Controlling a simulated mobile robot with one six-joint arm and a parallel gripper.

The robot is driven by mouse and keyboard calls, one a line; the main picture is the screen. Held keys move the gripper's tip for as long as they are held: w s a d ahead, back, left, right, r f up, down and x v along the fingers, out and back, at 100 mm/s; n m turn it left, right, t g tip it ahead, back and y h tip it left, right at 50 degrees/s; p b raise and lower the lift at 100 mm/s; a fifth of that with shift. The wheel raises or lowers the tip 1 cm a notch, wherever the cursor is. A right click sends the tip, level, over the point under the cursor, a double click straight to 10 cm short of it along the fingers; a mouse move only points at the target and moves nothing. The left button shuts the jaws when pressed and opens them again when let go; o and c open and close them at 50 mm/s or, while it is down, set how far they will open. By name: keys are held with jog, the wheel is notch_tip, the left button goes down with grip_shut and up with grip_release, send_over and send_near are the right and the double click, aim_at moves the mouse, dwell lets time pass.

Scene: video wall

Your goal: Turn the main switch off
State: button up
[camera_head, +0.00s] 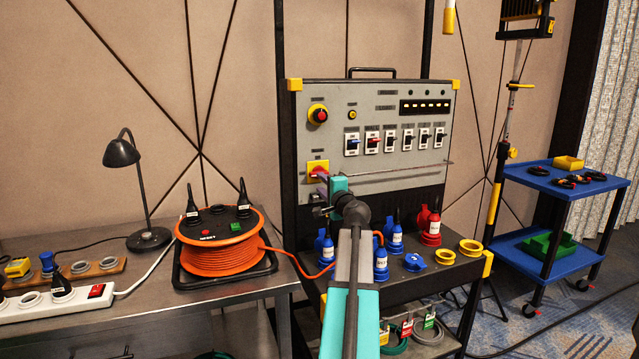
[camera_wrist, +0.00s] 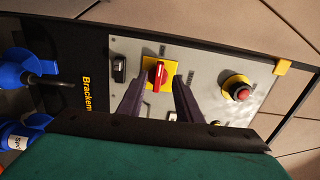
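The main switch, a red rotary handle on a yellow plate (camera_head: 317,166), sits at the lower left of the grey panel (camera_head: 410,96). In the wrist view the red handle (camera_wrist: 157,74) lies between the dark fingers of my gripper (camera_wrist: 158,88), with a visible gap on each side. My gripper is open and holds nothing. In the head view my gripper (camera_head: 324,186) is right at the switch and partly covers it. Whether the fingertips reach past the handle's front I cannot tell.
A red button on a yellow ring (camera_head: 318,114) is above the switch; it also shows in the wrist view (camera_wrist: 238,89). A row of small breakers (camera_head: 392,140) and a horizontal bar (camera_head: 390,171) are to the right. An orange cable reel (camera_head: 220,255) stands on the left bench.

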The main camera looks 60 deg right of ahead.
jog(key=shift+v, duration=2.8)
